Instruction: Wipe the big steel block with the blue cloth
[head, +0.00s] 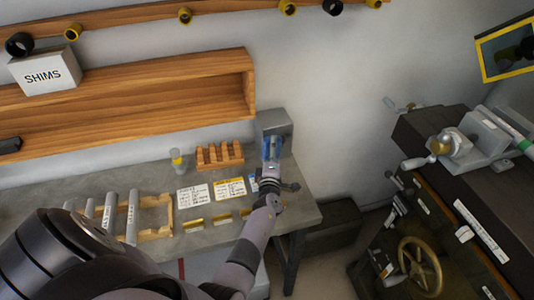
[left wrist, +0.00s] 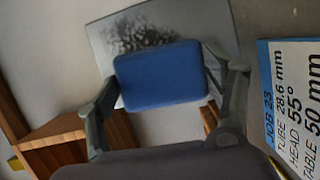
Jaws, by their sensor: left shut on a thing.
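The big steel block (head: 272,118) stands at the right end of the grey bench, against the wall. In the left wrist view the block (left wrist: 205,28) shows a dark speckled patch just above the cloth. The blue cloth (head: 268,147) is a flat pad in front of the block's face; in the left wrist view it (left wrist: 160,75) sits between the fingers. My left gripper (head: 271,163) is shut on the cloth, also seen in the left wrist view (left wrist: 165,90). I cannot tell whether the cloth touches the block. My right gripper is out of view.
A job card (left wrist: 292,100) stands close beside the gripper. Printed cards (head: 230,188), a wooden rack (head: 219,155) and a jig with tubes (head: 155,215) lie on the bench. A shelf (head: 130,105) holds a SHIMS box (head: 45,73) above. A machine (head: 450,190) stands right.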

